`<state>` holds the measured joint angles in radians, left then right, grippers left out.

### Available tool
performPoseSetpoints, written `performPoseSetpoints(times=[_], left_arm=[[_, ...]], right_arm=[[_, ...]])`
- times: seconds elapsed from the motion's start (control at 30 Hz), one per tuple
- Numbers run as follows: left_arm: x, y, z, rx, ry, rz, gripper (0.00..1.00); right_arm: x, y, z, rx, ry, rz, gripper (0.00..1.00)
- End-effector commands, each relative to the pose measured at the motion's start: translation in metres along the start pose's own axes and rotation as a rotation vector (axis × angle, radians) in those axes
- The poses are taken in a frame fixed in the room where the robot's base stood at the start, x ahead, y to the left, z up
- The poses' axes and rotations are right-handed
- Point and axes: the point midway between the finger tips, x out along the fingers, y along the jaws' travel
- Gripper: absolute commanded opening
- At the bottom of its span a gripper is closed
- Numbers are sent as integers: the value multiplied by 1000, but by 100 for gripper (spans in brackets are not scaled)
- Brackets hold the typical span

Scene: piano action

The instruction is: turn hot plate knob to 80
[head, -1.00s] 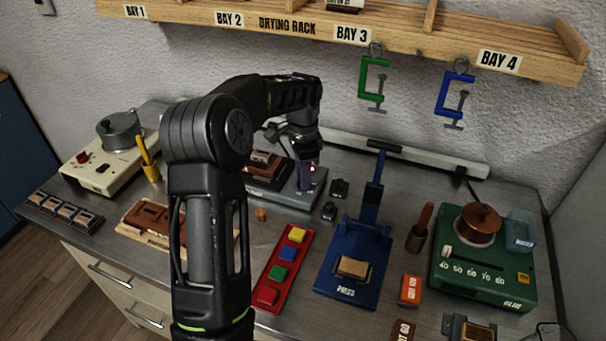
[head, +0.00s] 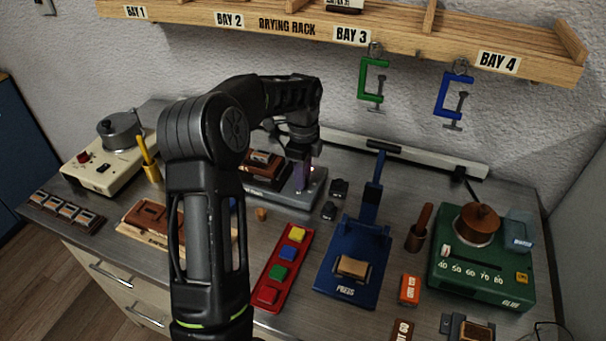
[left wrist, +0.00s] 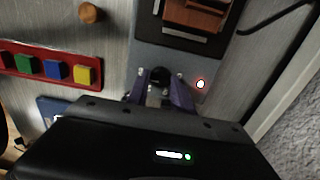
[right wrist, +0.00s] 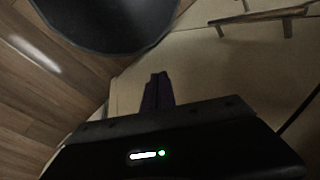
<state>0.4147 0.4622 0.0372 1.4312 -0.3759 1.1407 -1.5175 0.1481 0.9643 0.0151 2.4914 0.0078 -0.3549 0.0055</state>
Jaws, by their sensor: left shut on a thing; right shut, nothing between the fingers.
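The grey hot plate (head: 313,192) stands at the back middle of the bench, with a dark brown piece on its top. Its dark round knob (left wrist: 160,75) shows between my left fingertips in the left wrist view. My left gripper (head: 302,183) points down at the hot plate's right part and is shut on the knob. The knob's marks and setting cannot be read. My right gripper (right wrist: 158,90) is shut and empty. It shows only in the right wrist view, away from the bench top.
A red tray (head: 262,297) of coloured blocks and a blue press (head: 335,281) stand in front. The green glue unit (head: 505,292) with a 40–80 scale is at right. Cabinet drawers (right wrist: 225,75) are near my right gripper.

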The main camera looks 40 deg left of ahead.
Motion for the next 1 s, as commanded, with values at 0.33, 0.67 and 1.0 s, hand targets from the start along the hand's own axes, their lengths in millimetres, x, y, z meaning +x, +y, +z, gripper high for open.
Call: performPoseSetpoints(times=[0.33,0.67,1.0], left_arm=[[1,0,0,5,-1,2,0],[0,0,0,4,0,1,50],[-6,-1,0,4,-1,-3,50]], right_arm=[[0,0,0,0,0,0,0],[0,0,0,0,0,0,0],[1,0,0,0,0,0,0]])
